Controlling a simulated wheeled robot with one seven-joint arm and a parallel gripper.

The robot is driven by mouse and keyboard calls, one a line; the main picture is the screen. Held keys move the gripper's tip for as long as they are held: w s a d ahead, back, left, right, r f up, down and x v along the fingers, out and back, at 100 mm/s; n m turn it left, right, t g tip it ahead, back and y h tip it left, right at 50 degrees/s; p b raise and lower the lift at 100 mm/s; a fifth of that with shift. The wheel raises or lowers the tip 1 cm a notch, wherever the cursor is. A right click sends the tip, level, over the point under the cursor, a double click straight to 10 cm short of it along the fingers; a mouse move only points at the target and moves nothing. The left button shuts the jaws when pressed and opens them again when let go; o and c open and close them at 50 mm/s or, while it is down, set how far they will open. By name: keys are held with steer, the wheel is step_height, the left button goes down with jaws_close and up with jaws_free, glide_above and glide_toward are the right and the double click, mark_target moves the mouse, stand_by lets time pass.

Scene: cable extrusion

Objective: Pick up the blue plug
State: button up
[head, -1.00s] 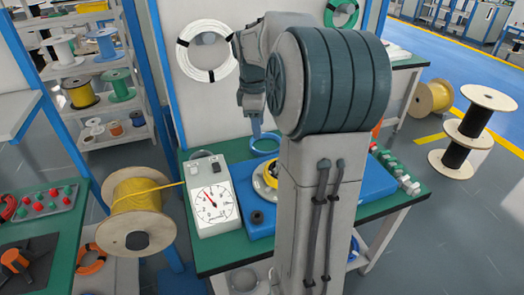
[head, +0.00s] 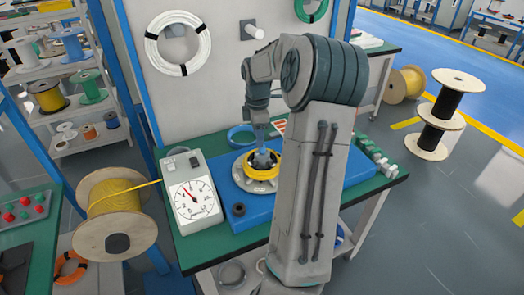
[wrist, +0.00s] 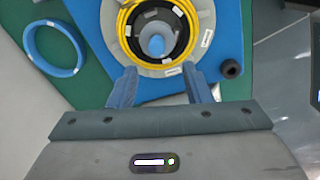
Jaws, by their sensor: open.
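The blue plug (wrist: 156,46) is a short, rounded cylinder in the dark centre of the yellow cable coil (wrist: 188,54), which sits on a grey round base. In the wrist view my gripper (wrist: 161,80) is open and empty, with its two fingers spread apart. The plug appears just beyond the fingertips, between their lines, and is not clasped. In the head view my gripper (head: 261,150) points down over the yellow coil (head: 262,174). I cannot clearly tell the plug from the fingers there.
The coil stands on a blue platform (head: 228,202) on a green table. A dial gauge box (head: 193,200) stands to its left, a blue ring (head: 242,137) behind it. A small black knob (wrist: 230,68) is on the platform. A yellow cable spool (head: 112,207) is further left.

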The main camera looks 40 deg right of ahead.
steer(key=f, duration=0.1)
steer(key=d+f, duration=0.1)
steer(key=f, duration=0.2)
steer(key=shift+s+d+f, duration=0.2)
steer(key=shift+s+f, duration=0.05)
steer(key=shift+f, duration=0.25)
jaws_close()
step_height(320, 180, up, 4)
steer(key=shift+w+r, duration=0.1)
steer(key=shift+r, duration=0.05)
steer(key=s+d+r, duration=0.6)
steer(key=s+d, duration=0.2)
steer(key=shift+s+d+r+b, duration=0.15)
steer(key=shift+r+b, duration=0.15)
steer(key=shift+r, duration=0.1)
